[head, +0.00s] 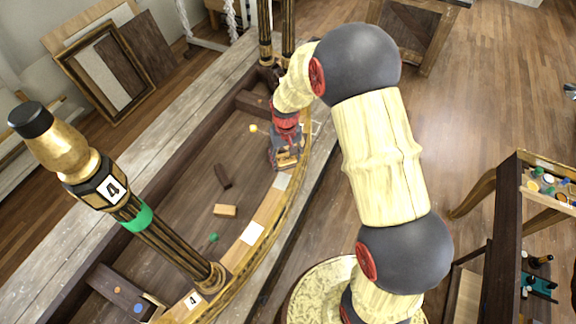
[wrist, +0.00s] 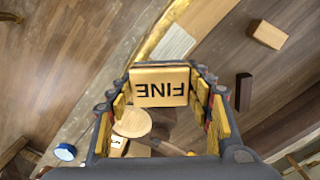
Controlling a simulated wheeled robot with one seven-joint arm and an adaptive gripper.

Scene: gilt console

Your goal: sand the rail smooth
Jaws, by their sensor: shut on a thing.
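My gripper (head: 287,150) is shut on a wooden sanding block marked FINE (wrist: 160,88); the word reads upside down in the wrist view. In the head view the block (head: 289,159) shows at the fingertips, over the far part of the rail. The curved rail (head: 267,212) has a gilt outer edge and a pale wood top with whitish patches (head: 251,233). In the wrist view the rail (wrist: 150,45) runs diagonally past the block, with one pale patch (wrist: 174,42) just beyond it. I cannot tell whether the block touches the rail.
A loose wood block (head: 225,211) and a dark strip (head: 223,176) lie inside the frame. A shelf cart (head: 505,215) stands at right.

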